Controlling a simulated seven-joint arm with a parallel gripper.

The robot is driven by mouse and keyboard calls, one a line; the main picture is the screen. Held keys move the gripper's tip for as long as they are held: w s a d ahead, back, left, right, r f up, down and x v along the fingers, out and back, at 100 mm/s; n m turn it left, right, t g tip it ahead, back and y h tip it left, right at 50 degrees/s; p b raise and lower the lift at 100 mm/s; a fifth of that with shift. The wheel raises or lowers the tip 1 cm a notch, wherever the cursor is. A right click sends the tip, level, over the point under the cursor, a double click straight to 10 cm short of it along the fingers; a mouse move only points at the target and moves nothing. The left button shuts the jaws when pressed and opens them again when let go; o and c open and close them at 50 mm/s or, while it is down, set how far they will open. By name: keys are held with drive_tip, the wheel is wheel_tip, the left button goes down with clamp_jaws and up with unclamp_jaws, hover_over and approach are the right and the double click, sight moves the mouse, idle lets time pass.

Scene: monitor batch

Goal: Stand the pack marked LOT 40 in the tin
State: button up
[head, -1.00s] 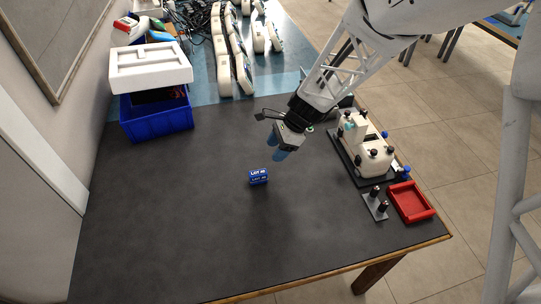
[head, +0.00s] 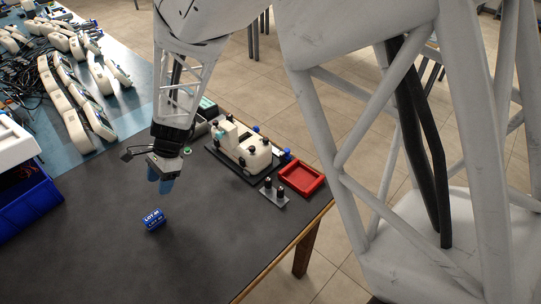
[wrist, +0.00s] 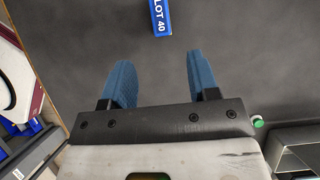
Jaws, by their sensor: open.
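The blue pack marked LOT 40 (head: 153,219) lies on the dark tabletop with white lettering on its faces. In the wrist view the pack (wrist: 161,16) is at the top edge, partly cut off, ahead of and between the fingertips. My gripper (head: 160,179) is open and empty, above and behind the pack, its blue fingers pointing down; the wrist view shows the fingers (wrist: 159,62) well apart. A shallow red open container (head: 301,178) sits at the table's right edge. A grey box with a recess (wrist: 298,150) shows at the wrist view's lower right. I cannot tell which is the tin.
A cream device with dark knobs (head: 240,143) stands behind the red container. A small grey plate with two dark posts (head: 273,192) lies beside it. A blue crate (head: 27,203) is at the left. The tabletop around the pack is clear.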

drive_tip(key=shift+d+r, duration=0.1)
drive_tip(key=d+r+n+t, duration=0.2)
drive_tip(key=d+r, duration=0.6)
drive_tip(key=d, duration=0.5)
drive_tip(key=d+r+n+t, duration=0.1)
drive_tip(key=d+r+n, duration=0.1)
drive_tip(key=d+r, duration=0.75)
drive_tip(key=s+d+r+n+t+h, duration=0.2)
drive_tip(key=s+d, duration=0.6)
drive_tip(key=d, duration=0.4)
drive_tip(key=s+d+r+n+t+h, duration=0.1)
drive_tip(key=s+d+r+n+h, duration=0.1)
drive_tip(key=s+d, duration=0.6)
drive_tip(key=d, duration=0.5)
drive_tip(key=shift+s+d+r+n+t, duration=0.15)
drive_tip(key=shift+s+d+n+t, duration=0.1)
drive_tip(key=shift+n+t, duration=0.15)
drive_tip(key=shift+o, duration=0.4)
drive_tip(key=shift+w, duration=0.2)
